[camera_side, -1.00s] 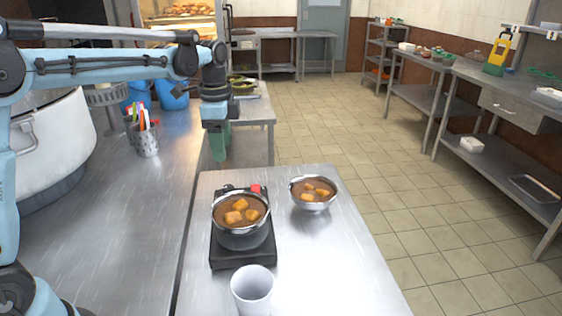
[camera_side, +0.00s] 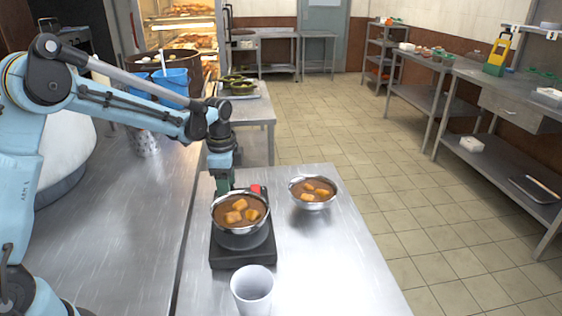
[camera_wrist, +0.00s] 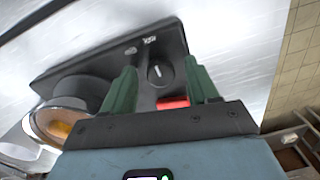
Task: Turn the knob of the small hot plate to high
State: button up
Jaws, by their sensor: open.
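The small hot plate (camera_side: 243,256) is a black slab on the steel table, with a metal bowl of brown food with orange chunks (camera_side: 240,211) on it. In the wrist view the hot plate (camera_wrist: 95,68) shows its round black knob (camera_wrist: 160,73) with a pale pointer line, and a red piece (camera_wrist: 172,103) beside it. My gripper (camera_side: 224,187) is lowered at the far end of the hot plate, behind the bowl. In the wrist view its green fingers (camera_wrist: 158,82) are open, one on either side of the knob. Contact with the knob cannot be told.
A second bowl of the same food (camera_side: 313,192) stands to the right of the hot plate. A white cup (camera_side: 252,289) stands in front of it. The table's right part is clear.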

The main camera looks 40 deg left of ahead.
jog(key=c, duration=1)
jog(key=shift+c, duration=0.2)
jog(key=shift+n, duration=0.4)
jog(key=n, duration=0.3)
jog(key=shift+n, duration=0.4)
jog(key=n, duration=0.9)
jog(key=shift+d+g, duration=0.1)
jog(key=shift+g, duration=0.2)
jog(key=n, duration=0.4)
jog(key=shift+n, duration=0.3)
